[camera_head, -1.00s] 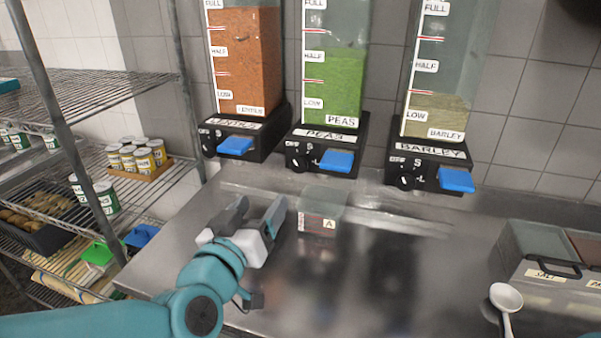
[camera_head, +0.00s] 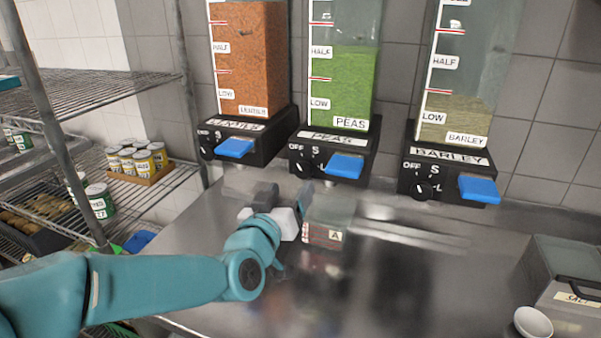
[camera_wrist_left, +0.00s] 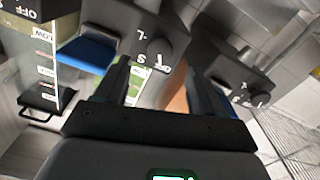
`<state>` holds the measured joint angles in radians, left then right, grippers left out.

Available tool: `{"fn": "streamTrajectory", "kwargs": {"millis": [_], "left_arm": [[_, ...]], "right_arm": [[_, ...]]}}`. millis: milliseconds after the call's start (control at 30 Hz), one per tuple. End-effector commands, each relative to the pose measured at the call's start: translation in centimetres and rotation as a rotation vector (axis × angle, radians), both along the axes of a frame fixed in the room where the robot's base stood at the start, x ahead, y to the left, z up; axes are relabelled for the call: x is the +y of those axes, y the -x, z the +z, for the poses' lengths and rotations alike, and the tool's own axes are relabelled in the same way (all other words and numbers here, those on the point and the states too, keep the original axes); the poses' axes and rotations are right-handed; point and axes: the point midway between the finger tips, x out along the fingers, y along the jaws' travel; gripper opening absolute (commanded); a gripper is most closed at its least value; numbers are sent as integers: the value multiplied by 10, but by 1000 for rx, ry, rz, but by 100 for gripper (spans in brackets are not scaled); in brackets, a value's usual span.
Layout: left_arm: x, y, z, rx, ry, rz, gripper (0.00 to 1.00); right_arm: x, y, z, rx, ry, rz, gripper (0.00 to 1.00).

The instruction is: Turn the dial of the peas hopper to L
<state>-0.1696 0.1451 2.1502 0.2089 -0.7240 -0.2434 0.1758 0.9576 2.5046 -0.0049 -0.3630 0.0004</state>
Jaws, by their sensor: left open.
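The peas hopper (camera_head: 343,95) hangs on the wall, filled with green peas to about half. Its black base carries a blue lever (camera_head: 344,166) and a round black dial (camera_head: 303,168) with OFF, S and L marks. I cannot tell which mark the dial points at. In the left wrist view, which is turned over, the peas dial (camera_wrist_left: 158,50) shows ahead of the fingers, with the L and S marks beside it. My left gripper (camera_head: 284,196) is open and empty, below the peas base and apart from the dial. My right gripper is not in view.
The lentils hopper (camera_head: 247,60) is left of the peas and the barley hopper (camera_head: 455,80) is right. A clear container marked A (camera_head: 328,222) stands on the steel counter (camera_head: 400,290) by my left gripper. Wire shelves (camera_head: 100,95) stand at left; a salt box (camera_head: 570,270) is at right.

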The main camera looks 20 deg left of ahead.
Motion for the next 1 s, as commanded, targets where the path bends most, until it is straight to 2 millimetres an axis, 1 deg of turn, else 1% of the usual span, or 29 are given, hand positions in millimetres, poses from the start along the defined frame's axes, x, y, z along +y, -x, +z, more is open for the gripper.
{"fn": "streamTrajectory", "kwargs": {"millis": [33,100,200,300,500,700,733,767,800,867,900,1000], "left_arm": [[-1,-13,1,3,-1,0,69],[-1,-28,2,3,-1,-1,69],[-2,-46,1,3,-1,-1,69],[-2,-59,1,1,-1,-1,69],[-3,-70,0,1,-1,-1,69],[-2,-70,0,1,-1,-1,69],[-2,-70,0,1,-1,-1,62],[-2,-70,0,1,-1,0,52],[-2,-70,0,1,-1,0,39],[-2,-70,0,1,-1,0,20],[-2,-70,0,0,-1,0,13],[-2,-70,0,0,-1,-1,13]], "right_arm": [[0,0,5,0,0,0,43],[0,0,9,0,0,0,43],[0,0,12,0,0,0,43],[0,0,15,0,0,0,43],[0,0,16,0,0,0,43],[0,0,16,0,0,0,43],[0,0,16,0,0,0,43],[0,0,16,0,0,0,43],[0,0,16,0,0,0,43],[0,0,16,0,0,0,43],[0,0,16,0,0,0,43],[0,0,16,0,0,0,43]]}}
